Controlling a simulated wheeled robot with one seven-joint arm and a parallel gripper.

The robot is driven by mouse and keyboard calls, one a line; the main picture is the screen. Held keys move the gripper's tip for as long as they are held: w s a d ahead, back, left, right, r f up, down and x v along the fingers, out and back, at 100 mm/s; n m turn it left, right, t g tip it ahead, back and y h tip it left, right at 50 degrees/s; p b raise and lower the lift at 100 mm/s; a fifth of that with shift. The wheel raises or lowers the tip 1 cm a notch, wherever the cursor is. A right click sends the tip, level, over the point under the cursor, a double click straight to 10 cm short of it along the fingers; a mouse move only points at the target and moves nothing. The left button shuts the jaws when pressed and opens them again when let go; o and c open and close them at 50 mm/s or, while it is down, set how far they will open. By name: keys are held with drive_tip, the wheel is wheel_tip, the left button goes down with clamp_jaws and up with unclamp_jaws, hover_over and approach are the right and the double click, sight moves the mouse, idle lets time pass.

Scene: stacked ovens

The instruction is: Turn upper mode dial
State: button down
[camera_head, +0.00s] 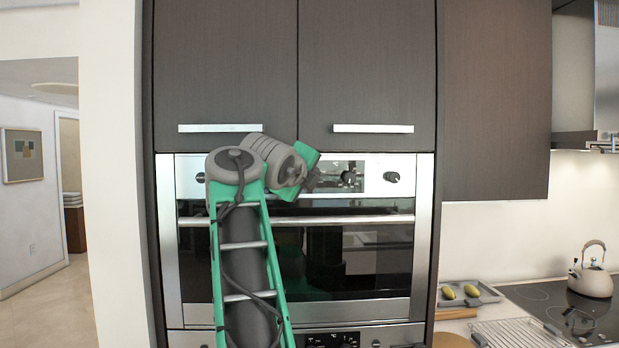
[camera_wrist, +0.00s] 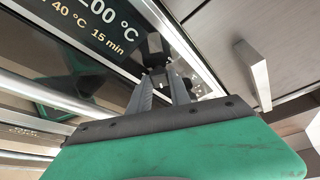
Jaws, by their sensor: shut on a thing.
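The upper oven (camera_head: 400,262) is built into the cabinet, with its control strip along the top. In the wrist view, the two grey fingers of my gripper (camera_wrist: 157,73) converge on a dark knob, the upper mode dial (camera_wrist: 154,46), beside the lit display (camera_wrist: 92,18). The fingers are shut on it. How far the dial is turned cannot be told. Other dark knobs show at the strip's right end (camera_head: 392,177) and left end (camera_head: 200,177).
A long oven door handle (camera_head: 370,219) runs below the strip. Two cabinet handles (camera_head: 373,128) (camera_head: 220,128) stick out above it. A lower oven's panel (camera_head: 375,338) starts underneath. A counter with a tray (camera_head: 490,293) and kettle (camera_head: 592,277) is at right.

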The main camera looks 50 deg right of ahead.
idle(0.3)
drive_tip(key=c, duration=1.2)
unclamp_jaws()
drive_tip(key=shift+a, duration=0.1)
drive_tip(key=v, duration=0.7)
drive_tip(key=shift+a+b, duration=0.3)
drive_tip(key=shift+b, duration=0.15)
drive_tip(key=shift+s+r, duration=0.1)
